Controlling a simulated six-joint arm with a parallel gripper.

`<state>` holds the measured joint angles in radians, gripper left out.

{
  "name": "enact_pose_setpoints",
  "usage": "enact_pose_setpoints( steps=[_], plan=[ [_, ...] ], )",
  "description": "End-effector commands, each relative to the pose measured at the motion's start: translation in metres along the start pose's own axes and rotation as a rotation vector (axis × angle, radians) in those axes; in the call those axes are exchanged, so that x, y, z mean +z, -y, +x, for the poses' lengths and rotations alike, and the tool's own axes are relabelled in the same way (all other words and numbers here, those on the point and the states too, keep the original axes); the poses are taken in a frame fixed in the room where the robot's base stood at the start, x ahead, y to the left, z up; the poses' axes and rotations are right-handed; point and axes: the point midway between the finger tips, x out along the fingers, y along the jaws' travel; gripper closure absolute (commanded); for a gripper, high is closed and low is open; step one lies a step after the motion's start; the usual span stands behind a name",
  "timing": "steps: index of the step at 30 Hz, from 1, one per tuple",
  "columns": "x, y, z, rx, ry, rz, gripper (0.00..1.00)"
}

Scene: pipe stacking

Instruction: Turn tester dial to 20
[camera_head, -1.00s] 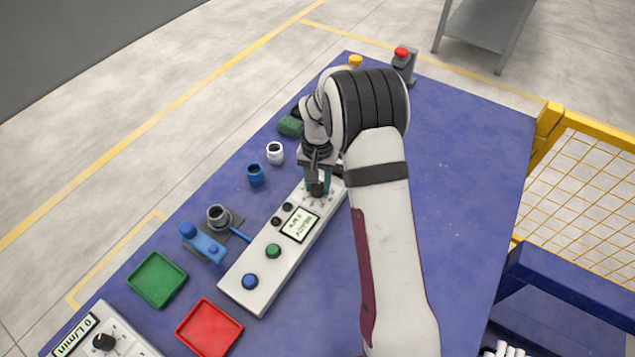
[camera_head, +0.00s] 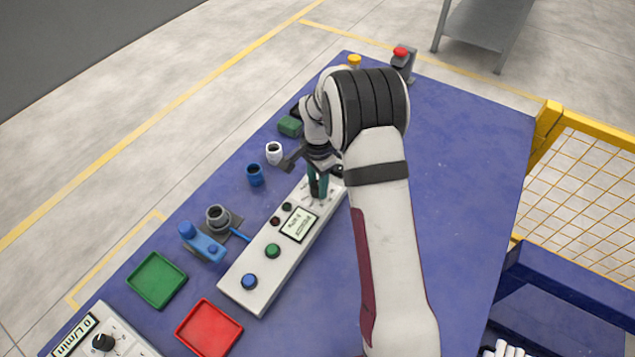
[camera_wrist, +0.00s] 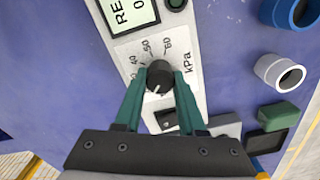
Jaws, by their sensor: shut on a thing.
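The tester (camera_head: 257,268) is a long white panel with a kPa dial at its far end. The dial (camera_wrist: 159,74) is a black round knob with a white pointer mark toward the lower left in the wrist view. The figures 40, 50 and 60 show around its upper side; the other figures are hidden or unreadable. My gripper (camera_wrist: 161,80) is shut on the dial, with a teal finger on each side. In the head view my gripper (camera_head: 317,190) is over the panel's far end and hides the dial. The display (camera_head: 299,224) text is not clearly readable there.
Blue (camera_head: 250,281) and green (camera_head: 273,251) buttons sit on the tester. A blue ring (camera_head: 255,175), a white ring (camera_head: 274,152) and a green block (camera_head: 290,126) stand close left of my gripper. Green (camera_head: 156,279) and red (camera_head: 209,327) trays lie nearer. The table's right side is clear.

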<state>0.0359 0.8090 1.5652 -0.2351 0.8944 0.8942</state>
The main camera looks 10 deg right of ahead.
Motion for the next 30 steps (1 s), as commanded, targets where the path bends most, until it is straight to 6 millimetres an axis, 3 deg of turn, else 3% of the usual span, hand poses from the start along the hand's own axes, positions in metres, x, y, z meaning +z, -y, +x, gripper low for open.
enact_pose_setpoints(
  steps=[18, 19, 21, 24, 30],
  plan=[
    [-0.0005, 0.0001, -0.0011, -0.001, -0.001, 0.035, 1.00],
    [-0.0005, 0.0001, -0.0011, -0.001, -0.001, 0.035, 0.57],
    [-0.0005, 0.0001, -0.0010, -0.001, -0.001, 0.035, 0.45],
    [-0.0004, 0.0001, -0.0007, -0.001, -0.001, 0.035, 0.31],
    [-0.0002, 0.0000, -0.0003, 0.000, 0.000, 0.035, 0.31]
  ],
)
